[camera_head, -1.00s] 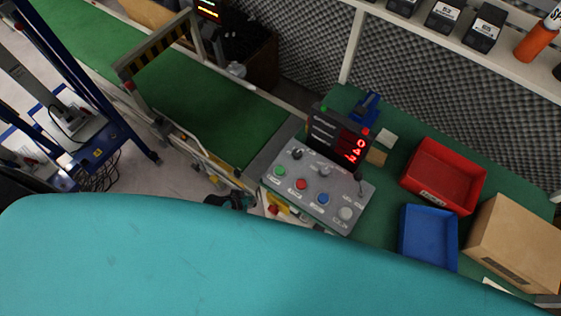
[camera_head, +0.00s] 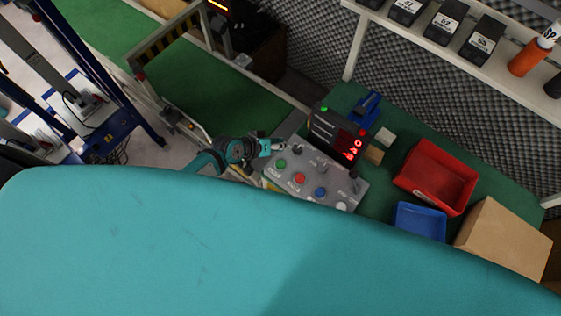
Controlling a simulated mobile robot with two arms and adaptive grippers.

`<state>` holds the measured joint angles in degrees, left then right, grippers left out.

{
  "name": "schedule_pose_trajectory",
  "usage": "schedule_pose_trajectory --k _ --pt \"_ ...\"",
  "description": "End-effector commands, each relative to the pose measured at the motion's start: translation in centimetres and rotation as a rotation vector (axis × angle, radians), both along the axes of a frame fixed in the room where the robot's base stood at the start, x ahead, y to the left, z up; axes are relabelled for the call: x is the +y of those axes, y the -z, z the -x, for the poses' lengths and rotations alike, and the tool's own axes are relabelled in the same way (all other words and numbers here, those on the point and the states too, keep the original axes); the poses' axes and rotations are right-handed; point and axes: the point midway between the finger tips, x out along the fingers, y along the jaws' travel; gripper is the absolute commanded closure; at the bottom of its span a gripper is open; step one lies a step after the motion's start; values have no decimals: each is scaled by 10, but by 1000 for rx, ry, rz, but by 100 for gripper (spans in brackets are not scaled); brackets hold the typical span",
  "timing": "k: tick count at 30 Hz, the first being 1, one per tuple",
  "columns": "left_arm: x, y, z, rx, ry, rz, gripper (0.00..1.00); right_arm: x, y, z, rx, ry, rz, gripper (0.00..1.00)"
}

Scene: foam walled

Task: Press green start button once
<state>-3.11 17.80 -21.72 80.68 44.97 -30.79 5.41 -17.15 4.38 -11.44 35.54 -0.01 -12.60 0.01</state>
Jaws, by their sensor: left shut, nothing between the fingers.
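The grey control panel (camera_head: 309,166) stands at the middle of the view, on the green table. Its green button (camera_head: 282,163) is at the panel's left end, with a red button (camera_head: 299,178) and a blue button (camera_head: 320,193) to its right. My left gripper (camera_head: 284,146) is shut and empty, just above the green button in the picture, at the panel's upper left edge. I cannot tell whether it touches the panel. The panel's front edge is partly hidden by my teal body. My right gripper is not in view.
A black display box (camera_head: 338,134) with red digits stands behind the panel. A red bin (camera_head: 436,176), a blue bin (camera_head: 420,221) and a cardboard box (camera_head: 505,240) lie to the right. A green conveyor (camera_head: 215,95) is at left.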

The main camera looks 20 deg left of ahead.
Motion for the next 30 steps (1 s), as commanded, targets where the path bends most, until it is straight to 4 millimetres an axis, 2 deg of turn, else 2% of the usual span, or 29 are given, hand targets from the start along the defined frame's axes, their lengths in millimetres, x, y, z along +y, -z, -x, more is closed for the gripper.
schedule_pose_trajectory --k 5,11,24,30 --pt "0 2 0 0 -1 -1 100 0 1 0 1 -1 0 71" --pt "0 14 0 0 -1 -1 100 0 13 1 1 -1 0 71" --pt "0 75 0 1 -1 -2 100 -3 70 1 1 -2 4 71" --pt "0 89 0 -1 -1 -1 100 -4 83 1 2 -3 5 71"
